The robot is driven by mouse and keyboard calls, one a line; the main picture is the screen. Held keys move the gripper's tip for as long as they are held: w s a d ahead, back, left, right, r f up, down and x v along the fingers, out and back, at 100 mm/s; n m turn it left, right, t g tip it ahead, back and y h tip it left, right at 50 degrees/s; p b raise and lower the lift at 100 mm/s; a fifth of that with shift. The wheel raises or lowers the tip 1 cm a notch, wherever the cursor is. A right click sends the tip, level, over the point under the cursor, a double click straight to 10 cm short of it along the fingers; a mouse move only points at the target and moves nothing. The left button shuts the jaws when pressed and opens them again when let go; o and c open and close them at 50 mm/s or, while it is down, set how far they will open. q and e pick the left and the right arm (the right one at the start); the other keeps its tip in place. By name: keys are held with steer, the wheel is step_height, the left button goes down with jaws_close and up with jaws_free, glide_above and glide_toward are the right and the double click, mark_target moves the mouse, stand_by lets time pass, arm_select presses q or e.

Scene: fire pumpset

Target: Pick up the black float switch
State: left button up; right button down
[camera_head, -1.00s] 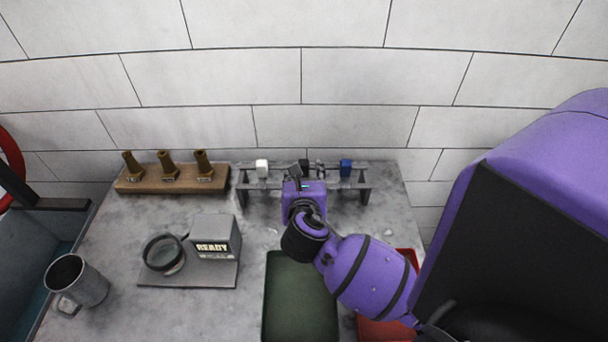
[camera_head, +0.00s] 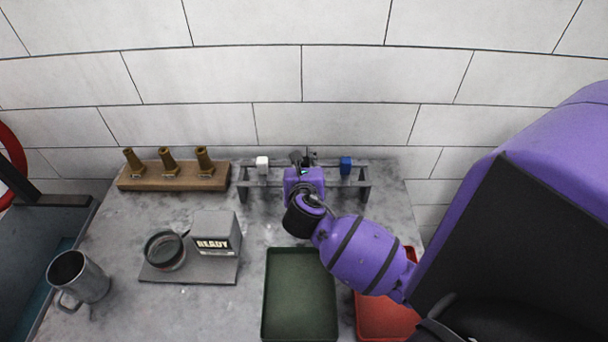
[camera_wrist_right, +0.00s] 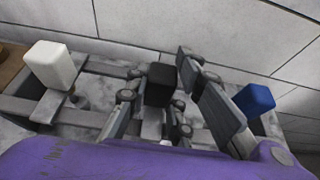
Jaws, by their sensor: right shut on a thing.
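The black float switch (camera_wrist_right: 160,84) sits at the middle of a grey rack (camera_head: 255,180), between a white switch (camera_head: 262,164) and a blue switch (camera_head: 345,165). My right gripper (camera_head: 303,158) reaches the rack from the front and is shut on the black switch, with a finger on either side of it. In the right wrist view the gripper (camera_wrist_right: 158,100) shows around it, with the white switch to the left and the blue one to the right. In the head view the gripper mostly hides the black switch. My left gripper is not in view.
A wooden block with brass nozzles (camera_head: 172,182) stands left of the rack. In front are a READY box (camera_head: 213,232) on a plate, a metal mug (camera_head: 80,278), a green tray (camera_head: 300,297) and a red tray (camera_head: 385,318). A tiled wall rises close behind.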

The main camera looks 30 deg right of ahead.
steer(key=shift+r, duration=0.1)
step_height(320, 180, up, 18)
steer(key=shift+r, duration=0.15)
stand_by(1.6)
steer(key=shift+a, duration=0.1)
